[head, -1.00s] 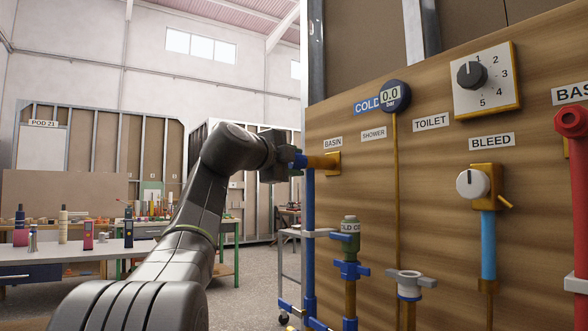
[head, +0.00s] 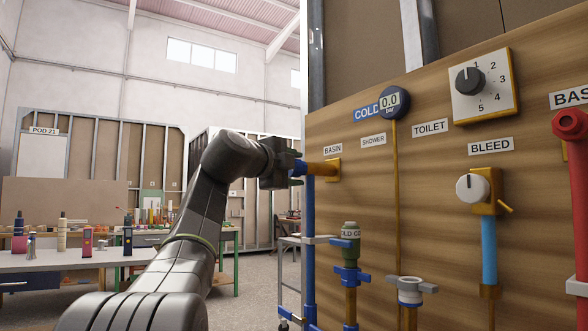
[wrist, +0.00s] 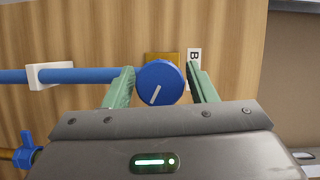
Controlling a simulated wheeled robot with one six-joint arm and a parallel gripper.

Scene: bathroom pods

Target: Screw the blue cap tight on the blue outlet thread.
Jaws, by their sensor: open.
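The blue cap (wrist: 160,83) shows face-on in the wrist view, a round disc with a slanted white line. It sits at the end of the blue pipe (wrist: 95,75) line, in front of a brass plate; the thread behind it is hidden. My gripper (wrist: 161,78) is open, its green fingers on the left and right of the cap. The left finger looks very close to the cap's edge; I cannot tell whether it touches.
The wooden panel (head: 440,230) carries a pressure gauge (head: 394,102) reading 0.0, a numbered dial (head: 469,81), a bleed valve (head: 473,187) and a red pipe (head: 578,210). Workbenches (head: 80,262) are at the left.

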